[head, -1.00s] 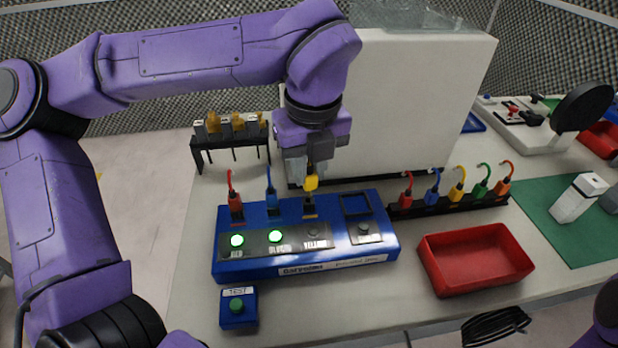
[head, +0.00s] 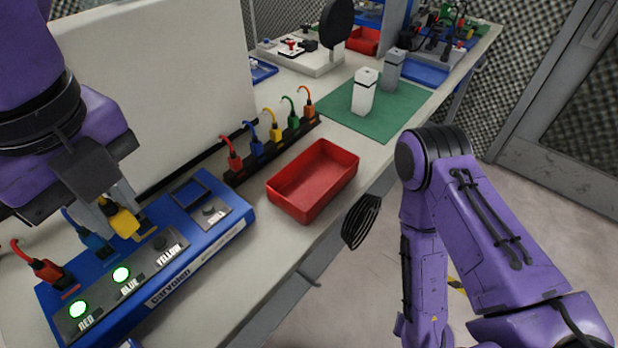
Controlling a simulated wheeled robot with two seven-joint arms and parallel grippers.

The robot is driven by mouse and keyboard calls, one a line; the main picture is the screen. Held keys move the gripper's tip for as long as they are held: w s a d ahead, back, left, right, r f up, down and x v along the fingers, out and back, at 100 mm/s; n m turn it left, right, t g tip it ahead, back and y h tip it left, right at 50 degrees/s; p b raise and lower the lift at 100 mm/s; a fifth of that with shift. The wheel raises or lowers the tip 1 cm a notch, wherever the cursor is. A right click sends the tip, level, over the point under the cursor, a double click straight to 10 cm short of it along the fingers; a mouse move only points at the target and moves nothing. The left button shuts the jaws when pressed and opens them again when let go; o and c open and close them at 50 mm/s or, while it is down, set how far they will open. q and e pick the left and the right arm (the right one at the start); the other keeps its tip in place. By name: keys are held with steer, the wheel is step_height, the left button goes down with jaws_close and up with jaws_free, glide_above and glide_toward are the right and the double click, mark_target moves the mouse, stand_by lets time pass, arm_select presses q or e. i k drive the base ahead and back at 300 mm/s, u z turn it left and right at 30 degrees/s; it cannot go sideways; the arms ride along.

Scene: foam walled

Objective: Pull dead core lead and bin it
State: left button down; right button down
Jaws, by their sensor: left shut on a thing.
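My left gripper (head: 112,210) is shut on the yellow lead's plug (head: 123,223) over the blue test panel (head: 222,226). Whether the plug sits in its socket or just above it is hard to tell. The red lead (head: 47,270) and blue lead (head: 95,242) stand in the panel, and their lamps glow green. The lamp above the YELLOW label (head: 160,242) is dark. A red open tray (head: 285,205) stands right of the panel and looks empty. My right arm shows at the right, but its gripper is out of view.
A black rack (head: 240,176) behind the tray holds several coloured leads. A green mat (head: 395,110) carries a white block (head: 364,92) and a grey one (head: 393,70). A black looped item (head: 361,221) is by the table's front edge.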

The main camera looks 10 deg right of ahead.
mark_target(303, 202)
steer(key=k, duration=0.5)
steer(key=z, duration=1.1)
steer(key=i, duration=0.65)
steer(key=u, duration=0.1)
